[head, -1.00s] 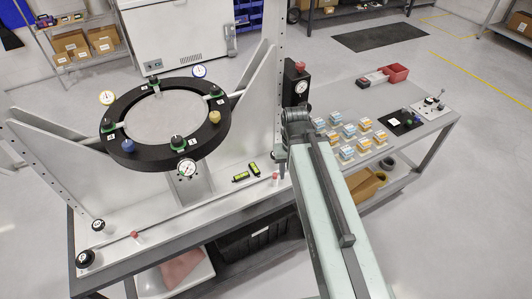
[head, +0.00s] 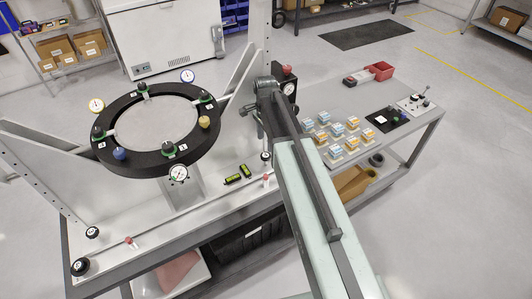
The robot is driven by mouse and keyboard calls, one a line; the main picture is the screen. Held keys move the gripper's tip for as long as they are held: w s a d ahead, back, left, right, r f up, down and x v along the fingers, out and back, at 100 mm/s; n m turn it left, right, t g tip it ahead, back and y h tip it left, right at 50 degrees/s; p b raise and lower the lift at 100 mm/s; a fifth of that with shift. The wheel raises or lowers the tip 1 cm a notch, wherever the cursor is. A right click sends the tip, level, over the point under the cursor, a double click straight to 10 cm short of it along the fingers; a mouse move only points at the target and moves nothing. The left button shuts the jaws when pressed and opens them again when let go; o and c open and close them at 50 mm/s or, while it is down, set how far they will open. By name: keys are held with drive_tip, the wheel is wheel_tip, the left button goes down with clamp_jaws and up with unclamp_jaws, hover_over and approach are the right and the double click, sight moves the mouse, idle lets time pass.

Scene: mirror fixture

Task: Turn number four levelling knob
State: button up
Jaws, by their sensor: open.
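The black ring (head: 188,160) of the mirror fixture stands at the left. Around it sit black-topped knobs with green collars: a back one (head: 143,88), a right one (head: 206,97), a left one (head: 98,132) and a front one (head: 169,148). Two black knobs with white marked caps, one (head: 92,232) above the other (head: 80,266), sit at the base plate's left end. Another small knob (head: 266,157) is below my arm's end. The numbers are too small to read, so I cannot tell which is four. My gripper (head: 257,124) is open, right of the ring and apart from it.
A blue knob (head: 120,153) and a yellow knob (head: 204,122) are on the ring. Dial gauges (head: 179,174) surround it. A tall upright (head: 259,40) and a black gauge block (head: 288,88) stand close to my arm.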

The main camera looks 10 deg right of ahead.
sight(266, 155)
wheel_tip(266, 155, down, 8)
drive_tip(key=b, duration=0.7)
drive_tip(key=shift+r, duration=0.2)
clamp_jaws()
